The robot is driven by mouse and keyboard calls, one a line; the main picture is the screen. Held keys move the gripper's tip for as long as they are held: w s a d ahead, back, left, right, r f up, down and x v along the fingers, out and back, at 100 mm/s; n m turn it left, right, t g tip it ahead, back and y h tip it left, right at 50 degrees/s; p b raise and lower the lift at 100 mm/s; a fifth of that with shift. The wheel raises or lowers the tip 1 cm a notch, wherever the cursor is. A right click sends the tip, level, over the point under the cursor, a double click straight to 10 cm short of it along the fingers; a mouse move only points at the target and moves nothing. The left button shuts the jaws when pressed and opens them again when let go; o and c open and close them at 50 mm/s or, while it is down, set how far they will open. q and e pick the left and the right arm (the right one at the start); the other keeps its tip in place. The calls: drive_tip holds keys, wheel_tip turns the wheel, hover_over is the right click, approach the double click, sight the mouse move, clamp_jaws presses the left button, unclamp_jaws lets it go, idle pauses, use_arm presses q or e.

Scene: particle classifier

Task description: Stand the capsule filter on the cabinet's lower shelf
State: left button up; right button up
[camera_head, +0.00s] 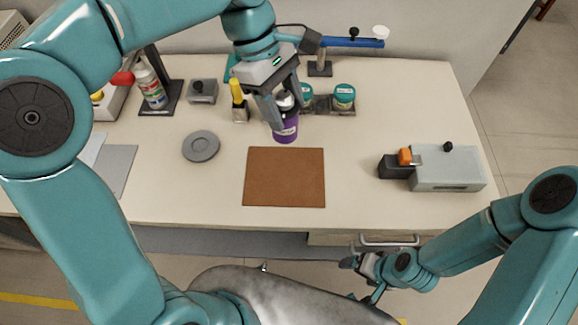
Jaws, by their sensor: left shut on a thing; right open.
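My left gripper (281,112) reaches down over the back middle of the table and is shut on a purple cylinder with a pale top, which I take to be the capsule filter (286,132). It looks upright, just behind the brown mat; the fingers hide part of it. I cannot tell whether its base touches the table. My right gripper (362,270) is open and empty, low in front of the table's front edge. I cannot make out the cabinet or its lower shelf in this view.
A brown mat (284,178) lies mid-table. Two teal-lidded jars, one being this jar (344,94), stand close right of the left gripper. A yellow-handled tool (238,100) and grey disc (201,146) are left. A pale box device (450,170) sits right. A drawer handle (390,241) is below.

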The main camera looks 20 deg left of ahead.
use_arm(q)
wheel_tip(320, 180, down, 17)
drive_tip(key=shift+a+f+b, duration=0.1)
drive_tip(key=shift+a+b, duration=0.05)
drive_tip(key=shift+b, duration=0.45)
drive_tip(key=shift+w+f, duration=0.1)
drive_tip(key=shift+f, duration=0.15)
drive_tip(key=shift+f, duration=0.1)
drive_tip(key=o, duration=1.4)
drive_tip(key=shift+c, duration=0.2)
